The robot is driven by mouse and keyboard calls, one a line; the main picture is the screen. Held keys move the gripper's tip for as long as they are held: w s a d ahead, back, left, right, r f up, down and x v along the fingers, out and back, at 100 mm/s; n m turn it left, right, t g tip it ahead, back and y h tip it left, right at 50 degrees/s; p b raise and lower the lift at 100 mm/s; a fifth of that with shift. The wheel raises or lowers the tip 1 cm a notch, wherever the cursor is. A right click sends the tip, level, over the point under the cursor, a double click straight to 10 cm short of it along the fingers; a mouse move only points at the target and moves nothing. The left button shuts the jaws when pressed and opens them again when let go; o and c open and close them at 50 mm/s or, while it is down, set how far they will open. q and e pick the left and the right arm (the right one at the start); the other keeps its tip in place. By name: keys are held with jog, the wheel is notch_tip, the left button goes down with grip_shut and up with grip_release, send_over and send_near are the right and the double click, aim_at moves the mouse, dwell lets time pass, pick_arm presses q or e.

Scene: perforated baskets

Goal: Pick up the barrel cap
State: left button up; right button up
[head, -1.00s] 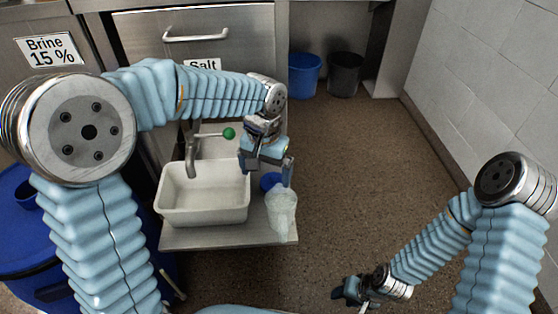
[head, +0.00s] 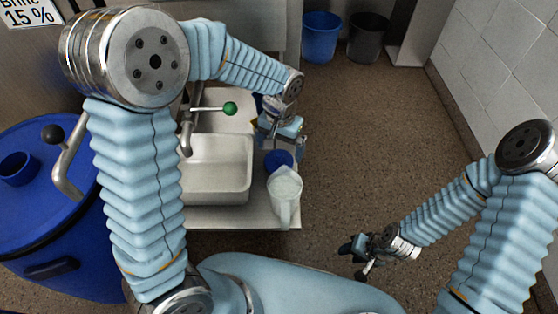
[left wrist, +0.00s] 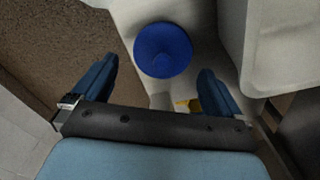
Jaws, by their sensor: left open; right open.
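My right gripper (head: 357,258) is open and empty, low over the floor and far from the counter.
The clear pitcher (head: 285,190) stands at the counter's front right corner, next to the cap. A white sink (head: 218,168) and a green-knobbed tap lever (head: 230,108) are to the left. A blue barrel (head: 60,215) stands far left. Open floor lies to the right.

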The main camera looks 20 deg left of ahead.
aim_at(279, 154)
pick_arm(q)
jog(key=f, duration=0.4)
jog(key=shift+s+a+f, duration=0.25)
jog(key=shift+f, duration=0.15)
jog(key=c, duration=0.9)
jog(key=shift+r, duration=0.1)
